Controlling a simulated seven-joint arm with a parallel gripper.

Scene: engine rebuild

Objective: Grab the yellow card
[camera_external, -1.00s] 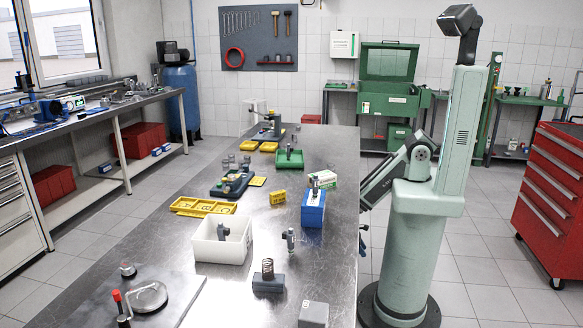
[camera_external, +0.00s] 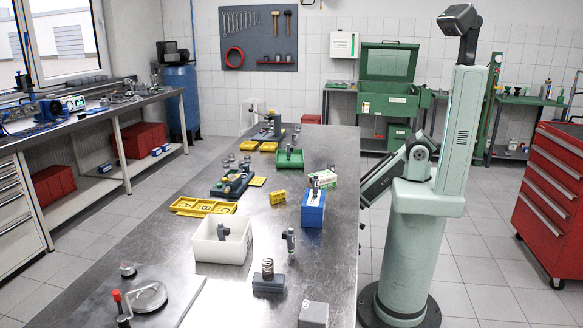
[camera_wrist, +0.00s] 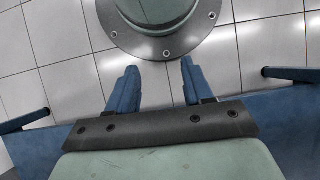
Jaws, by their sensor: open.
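A flat yellow card-like piece (camera_external: 258,181) lies on the steel bench, right of a dark blue fixture (camera_external: 231,184). A small yellow box-like piece with dark markings (camera_external: 278,196) stands nearby, left of a blue box (camera_external: 313,210). I cannot tell for certain which of the two is the card. My gripper (camera_wrist: 158,82) is open and empty in the wrist view, with its blue fingers apart over the tiled floor. In the external view my folded arm hangs beside the bench's right edge, away from both yellow pieces, and the fingers are not clearly visible.
The bench (camera_external: 185,255) also holds yellow trays (camera_external: 200,207), a white bin (camera_external: 222,242), a spring on a block (camera_external: 268,280), a green tray (camera_external: 289,158) and a grey block (camera_external: 313,314). A red drawer cabinet (camera_external: 553,200) stands at right.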

